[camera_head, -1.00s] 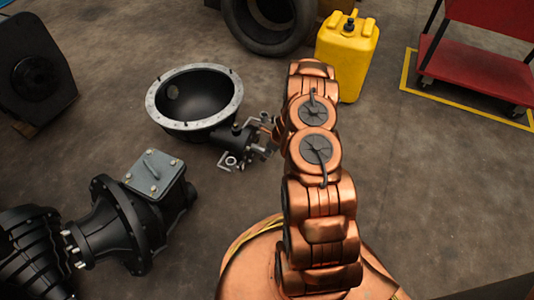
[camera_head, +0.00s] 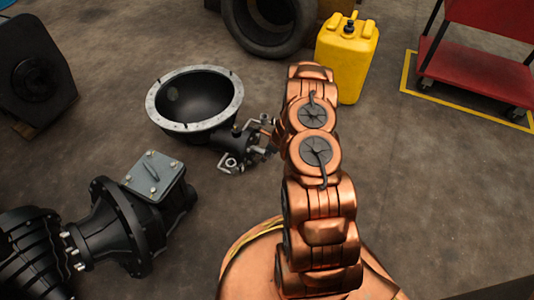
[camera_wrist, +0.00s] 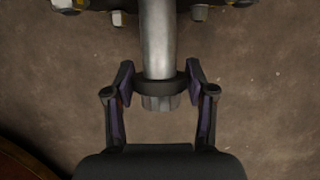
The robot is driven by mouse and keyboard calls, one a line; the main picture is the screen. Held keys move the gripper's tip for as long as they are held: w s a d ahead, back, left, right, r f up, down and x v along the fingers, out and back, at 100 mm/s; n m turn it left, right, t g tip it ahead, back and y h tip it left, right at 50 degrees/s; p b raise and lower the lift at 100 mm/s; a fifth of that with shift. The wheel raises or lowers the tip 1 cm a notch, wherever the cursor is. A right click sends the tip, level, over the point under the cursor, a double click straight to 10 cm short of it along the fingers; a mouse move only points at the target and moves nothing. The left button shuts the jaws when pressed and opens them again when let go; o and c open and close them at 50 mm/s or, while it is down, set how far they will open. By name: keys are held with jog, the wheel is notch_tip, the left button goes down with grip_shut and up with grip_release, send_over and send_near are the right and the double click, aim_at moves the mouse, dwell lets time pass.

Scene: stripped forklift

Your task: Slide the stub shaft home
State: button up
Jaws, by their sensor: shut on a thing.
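In the wrist view the stub shaft (camera_wrist: 158,42) is a smooth grey metal rod with a dark collar (camera_wrist: 160,87) near its lower end. My gripper (camera_wrist: 160,80) is shut on the shaft at this collar, one finger on each side. The shaft's upper end runs up to a dark flanged part (camera_wrist: 185,6) with bolts at the top edge; how deep it sits there is cut off by the frame. In the head view the black bell housing (camera_head: 196,104) with its bright rim stands left of my arm, and my gripper is hardly distinguishable beside the housing's side fitting (camera_head: 240,146).
A black gearbox (camera_head: 130,215) with a grey cover lies at lower left. A yellow jerrycan (camera_head: 346,60) stands behind my arm, near a tyre (camera_head: 268,25). A red cart (camera_head: 478,60) is at upper right. The floor at right is clear.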

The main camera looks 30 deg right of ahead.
grip_shut()
jog(key=shift+w+a+p, duration=0.45)
jog(key=shift+w+p, duration=0.3)
jog(key=shift+p, duration=0.2)
jog(key=shift+w+a+p, duration=0.4)
jog(key=shift+w+p, duration=0.3)
jog(key=shift+p, duration=0.25)
jog(key=o, duration=1.3)
grip_release()
jog(key=shift+r, duration=0.15)
jog(key=shift+v, duration=5.9)
